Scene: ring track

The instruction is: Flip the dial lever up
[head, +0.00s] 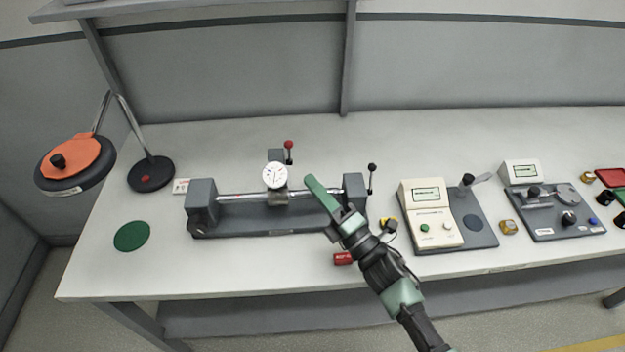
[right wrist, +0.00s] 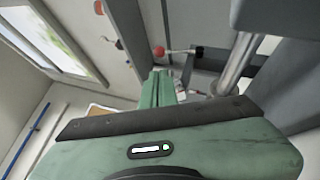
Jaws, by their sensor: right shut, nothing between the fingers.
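The dial gauge (head: 274,175) has a round white face and sits on the rail of a grey bench fixture (head: 270,217) in the head view. The dial lever (head: 289,152), a short stem with a red ball on top, stands just behind and right of the dial. In the right wrist view the lever's red ball (right wrist: 158,51) shows just beyond my fingertips, its stem running right. My right gripper (head: 309,181) is shut and empty, its fingertips right of the dial and nearer than the lever, with no clear contact. My left gripper is not in view.
A black-knobbed lever (head: 372,176) stands at the fixture's right end. A red tag (head: 342,258) lies on the front of the table. Instrument boxes (head: 430,213) stand to the right. A green disc (head: 132,235) and a lamp-like stand (head: 151,173) are at the left.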

